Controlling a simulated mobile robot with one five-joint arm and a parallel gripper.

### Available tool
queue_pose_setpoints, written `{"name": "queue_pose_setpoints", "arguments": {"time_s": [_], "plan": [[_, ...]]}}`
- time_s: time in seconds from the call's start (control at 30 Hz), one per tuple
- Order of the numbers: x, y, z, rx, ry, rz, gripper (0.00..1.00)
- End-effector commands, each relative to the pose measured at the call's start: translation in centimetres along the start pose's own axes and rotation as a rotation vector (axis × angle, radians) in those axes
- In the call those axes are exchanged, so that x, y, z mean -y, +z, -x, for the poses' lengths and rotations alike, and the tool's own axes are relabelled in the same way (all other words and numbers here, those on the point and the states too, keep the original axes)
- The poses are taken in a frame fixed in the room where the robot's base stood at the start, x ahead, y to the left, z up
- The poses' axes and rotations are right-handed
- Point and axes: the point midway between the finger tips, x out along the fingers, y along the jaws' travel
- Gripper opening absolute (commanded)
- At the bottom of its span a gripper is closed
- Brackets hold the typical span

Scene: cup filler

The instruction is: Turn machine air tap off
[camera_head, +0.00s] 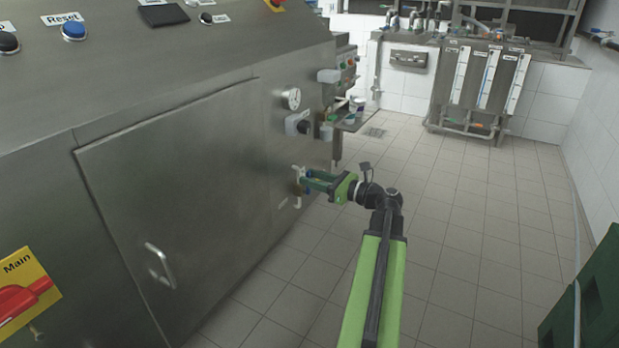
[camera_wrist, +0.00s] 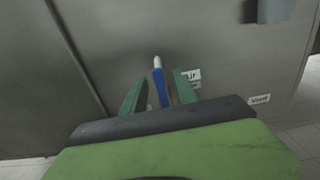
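The air tap's blue handle (camera_wrist: 161,84) stands roughly upright in the wrist view, with a whitish tip, beside a label reading "Air" (camera_wrist: 191,75). My gripper (camera_wrist: 158,88) has its two green fingers apart, one on each side of the handle, with visible gaps. In the head view my gripper (camera_head: 305,180) reaches left to the lower right of the machine's steel front, at the tap (camera_head: 298,172). There the fingers partly hide the tap. How deep the handle sits between the fingers is unclear.
The steel machine (camera_head: 200,170) fills the left, with a gauge (camera_head: 291,99) and a black knob (camera_head: 303,127) above the tap. A "Vent" label (camera_wrist: 260,100) is to the right. The tiled floor (camera_head: 450,220) is clear; green crates (camera_head: 595,295) stand at lower right.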

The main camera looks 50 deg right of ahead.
Motion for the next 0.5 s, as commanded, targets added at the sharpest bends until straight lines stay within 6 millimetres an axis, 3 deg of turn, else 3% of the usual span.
{"name": "queue_pose_setpoints", "arguments": {"time_s": [0.13, 0.4, 0.5], "plan": [[0.03, 0.0, -1.24, 0.0, 0.0, 0.0, 0.35], [0.02, 0.0, -1.38, 0.0, -0.001, 0.0, 0.35], [0.03, 0.0, -1.35, 0.0, -0.001, 0.0, 0.24]]}}
